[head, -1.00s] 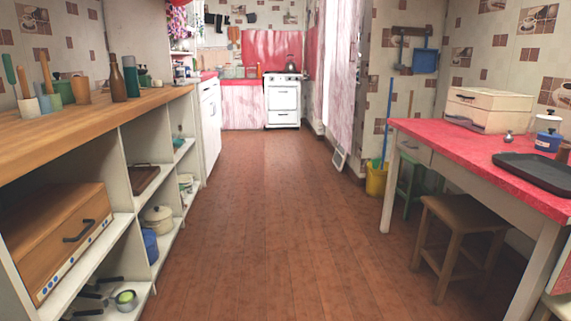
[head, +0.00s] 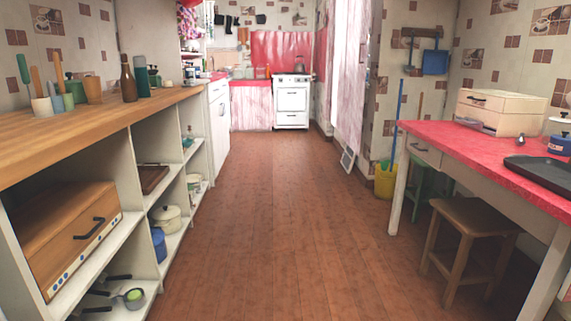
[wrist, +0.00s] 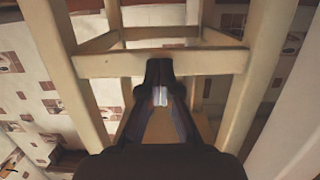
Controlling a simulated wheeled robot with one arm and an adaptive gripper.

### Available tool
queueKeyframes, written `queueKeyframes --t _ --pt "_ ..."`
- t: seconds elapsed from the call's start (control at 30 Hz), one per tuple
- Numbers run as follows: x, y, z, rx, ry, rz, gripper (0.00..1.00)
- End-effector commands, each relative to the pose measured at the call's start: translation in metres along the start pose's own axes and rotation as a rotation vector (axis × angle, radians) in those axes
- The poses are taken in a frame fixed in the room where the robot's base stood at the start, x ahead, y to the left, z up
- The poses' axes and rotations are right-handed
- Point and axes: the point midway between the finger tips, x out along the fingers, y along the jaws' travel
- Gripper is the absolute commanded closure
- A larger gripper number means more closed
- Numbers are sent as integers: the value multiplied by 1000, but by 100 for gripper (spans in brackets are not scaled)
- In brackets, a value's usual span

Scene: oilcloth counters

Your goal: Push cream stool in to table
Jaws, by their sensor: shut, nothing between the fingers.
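A cream wooden frame of legs and crossbars, which looks like the cream stool (wrist: 215,61), fills much of the wrist view. My gripper (wrist: 160,70) is shut and empty, with its tips at the middle of the near crossbar; I cannot tell whether they touch it. My gripper does not show in the head view. The table (head: 465,144) has a red top and pale legs and stands at the right in the head view. The cream stool cannot be clearly made out there.
A brown wooden stool (head: 475,216) stands under the table, with a green stool (head: 428,188) behind it. A yellow bucket (head: 384,182) stands beyond the table. Open shelves under a wooden counter (head: 95,118) line the left. The floor (head: 280,220) between is clear.

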Motion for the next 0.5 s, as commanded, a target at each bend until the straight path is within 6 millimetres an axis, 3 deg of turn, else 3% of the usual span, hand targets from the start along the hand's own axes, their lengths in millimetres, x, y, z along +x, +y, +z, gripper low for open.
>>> queueKeyframes --t 0.5 --pt "26 2 -5 1 3 4 100"
